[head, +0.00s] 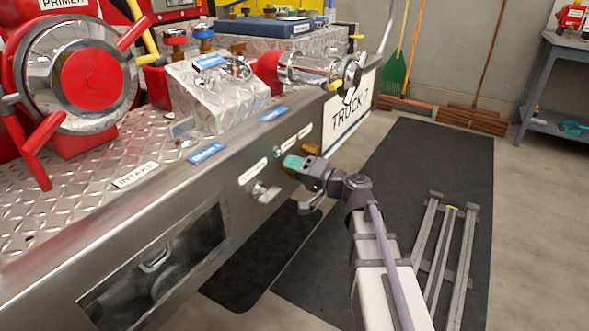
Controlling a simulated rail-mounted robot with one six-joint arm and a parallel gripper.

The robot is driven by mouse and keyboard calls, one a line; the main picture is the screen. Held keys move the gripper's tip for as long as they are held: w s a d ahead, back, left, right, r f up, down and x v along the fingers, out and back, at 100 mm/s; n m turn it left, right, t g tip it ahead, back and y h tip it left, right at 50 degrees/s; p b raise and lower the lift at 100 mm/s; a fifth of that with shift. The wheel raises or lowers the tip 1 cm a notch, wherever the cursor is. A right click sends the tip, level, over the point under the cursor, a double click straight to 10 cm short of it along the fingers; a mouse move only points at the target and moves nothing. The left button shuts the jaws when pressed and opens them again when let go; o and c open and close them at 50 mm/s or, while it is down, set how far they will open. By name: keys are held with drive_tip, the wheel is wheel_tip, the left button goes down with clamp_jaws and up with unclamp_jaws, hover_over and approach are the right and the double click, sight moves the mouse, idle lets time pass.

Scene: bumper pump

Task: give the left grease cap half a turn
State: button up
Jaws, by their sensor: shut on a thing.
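My gripper (291,164), with teal fingers, is at the front face of the steel bumper (225,190), in the middle of the head view. It is shut on the left grease cap, which the fingers almost wholly hide; I cannot tell how far the cap is turned. A brass-coloured cap (312,148) sits just to the right on the same face, apart from the fingers. Small white labels sit above both places, too small to read.
A silver knob (265,192) sticks out of the bumper left of my gripper. A chrome nozzle (315,70) and the TRUCK 7 sign (349,112) are at the bumper's right end. A ladder (445,250) lies on the dark floor mat (425,160).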

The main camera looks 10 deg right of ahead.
drive_tip(key=m, duration=0.5)
drive_tip(key=shift+f+m, duration=0.1)
drive_tip(key=shift+m, duration=0.2)
drive_tip(key=m, duration=0.5)
drive_tip(key=shift+m, duration=0.3)
drive_tip(key=m, duration=0.5)
drive_tip(key=shift+s+f, duration=0.1)
drive_tip(key=m, duration=0.5)
drive_tip(key=shift+a, duration=0.1)
drive_tip(key=o, duration=0.9)
drive_tip(key=shift+o, duration=0.2)
drive_tip(key=v, duration=1.1)
